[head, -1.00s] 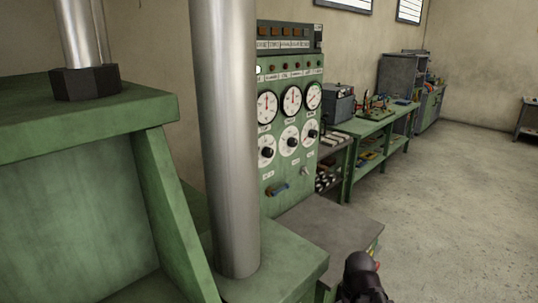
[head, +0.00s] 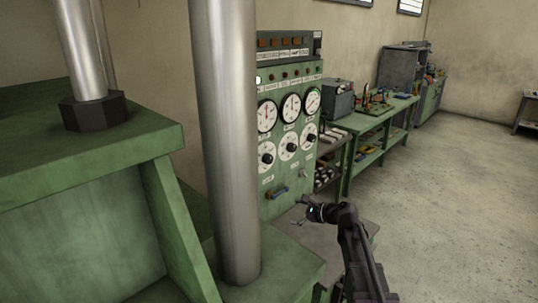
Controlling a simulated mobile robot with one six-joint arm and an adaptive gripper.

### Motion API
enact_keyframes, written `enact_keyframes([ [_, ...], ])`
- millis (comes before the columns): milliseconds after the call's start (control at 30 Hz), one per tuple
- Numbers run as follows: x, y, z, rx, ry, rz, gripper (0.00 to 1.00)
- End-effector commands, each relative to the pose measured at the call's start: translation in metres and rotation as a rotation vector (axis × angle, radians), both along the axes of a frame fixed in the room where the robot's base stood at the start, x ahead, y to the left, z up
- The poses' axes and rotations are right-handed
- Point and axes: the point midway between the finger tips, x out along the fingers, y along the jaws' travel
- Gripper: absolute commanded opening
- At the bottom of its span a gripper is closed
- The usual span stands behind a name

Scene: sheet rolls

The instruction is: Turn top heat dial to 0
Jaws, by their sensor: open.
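The green control panel (head: 276,185) stands beyond the steel column, with a row of round gauges (head: 291,108) above a row of white dials with black knobs. The dials are a left one (head: 266,158), a middle one (head: 290,147) and a right one (head: 311,138). Their labels and settings are too small to read, so I cannot tell which is the top heat dial. My gripper (head: 300,211) is open and empty, in front of and below the panel, apart from the dials.
A thick steel column (head: 228,140) and a green press frame (head: 90,160) fill the left side, hiding the panel's left edge. A green workbench (head: 365,150) stands behind at right. The floor (head: 450,190) at right is clear.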

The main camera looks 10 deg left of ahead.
Motion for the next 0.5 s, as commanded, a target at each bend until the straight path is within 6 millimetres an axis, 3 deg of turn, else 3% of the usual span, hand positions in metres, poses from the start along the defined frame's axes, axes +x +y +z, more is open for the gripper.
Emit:
enact_keyframes([
  [33,0.019,0.003,0.021,0.094,0.041,-0.047,0.93],
  [200,0.059,0.007,0.067,0.407,0.194,-0.180,0.93],
  [333,0.078,0.006,0.090,0.575,0.284,-0.235,0.93],
  [500,0.089,0.004,0.102,0.682,0.345,-0.266,0.93],
])
